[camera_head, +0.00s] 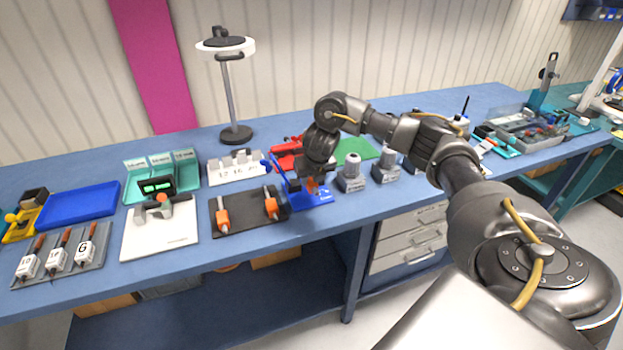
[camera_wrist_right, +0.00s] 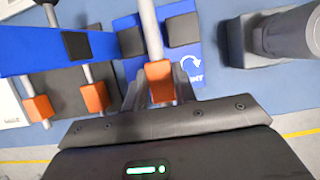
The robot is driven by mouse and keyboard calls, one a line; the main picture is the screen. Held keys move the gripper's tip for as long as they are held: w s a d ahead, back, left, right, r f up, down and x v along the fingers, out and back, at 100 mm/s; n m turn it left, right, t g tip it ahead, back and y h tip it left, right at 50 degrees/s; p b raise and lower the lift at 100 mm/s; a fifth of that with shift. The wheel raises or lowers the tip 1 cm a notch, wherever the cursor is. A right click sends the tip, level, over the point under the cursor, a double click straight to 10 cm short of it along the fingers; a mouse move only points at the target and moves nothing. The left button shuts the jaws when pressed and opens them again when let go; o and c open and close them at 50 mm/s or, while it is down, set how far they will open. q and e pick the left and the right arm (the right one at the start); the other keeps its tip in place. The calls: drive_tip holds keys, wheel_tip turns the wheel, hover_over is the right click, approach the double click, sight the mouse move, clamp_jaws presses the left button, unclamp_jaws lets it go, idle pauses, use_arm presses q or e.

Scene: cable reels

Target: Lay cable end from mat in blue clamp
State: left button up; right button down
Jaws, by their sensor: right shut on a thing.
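My right gripper (camera_head: 313,182) is over the blue clamp (camera_head: 318,197) and shut on the orange part of a cable end (camera_wrist_right: 160,80), which shows between its fingers in the right wrist view. The cable's grey length runs away from the fingers, passing between the clamp's two dark pads. I cannot tell whether it rests in the clamp or hangs just above. The clamp's blue arm (camera_wrist_right: 30,55), with a dark pad, is swung open to the left. The dark mat (camera_head: 245,222) lies left of the clamp with two orange cable ends (camera_head: 223,217) on it. My left gripper is not in view.
Grey blocks with round posts (camera_head: 351,170) stand close to the right of the clamp. A red tool (camera_head: 287,155) and a green mat (camera_head: 357,149) lie behind. A white board (camera_head: 160,236) is left of the dark mat. The bench's front edge runs close by.

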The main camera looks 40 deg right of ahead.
sight(312, 182)
drive_tip(key=shift+w+r, duration=0.1)
drive_tip(key=shift+w, duration=0.05)
idle(0.4)
drive_tip(key=shift+f+b, duration=0.6)
drive_tip(key=shift+f, duration=0.35)
drive_tip(key=shift+f, duration=0.15)
drive_tip(key=shift+f+b, duration=0.55)
drive_tip(key=shift+f, duration=0.2)
drive_tip(key=c, duration=1.1)
unclamp_jaws()
drive_tip(key=shift+o, duration=0.2)
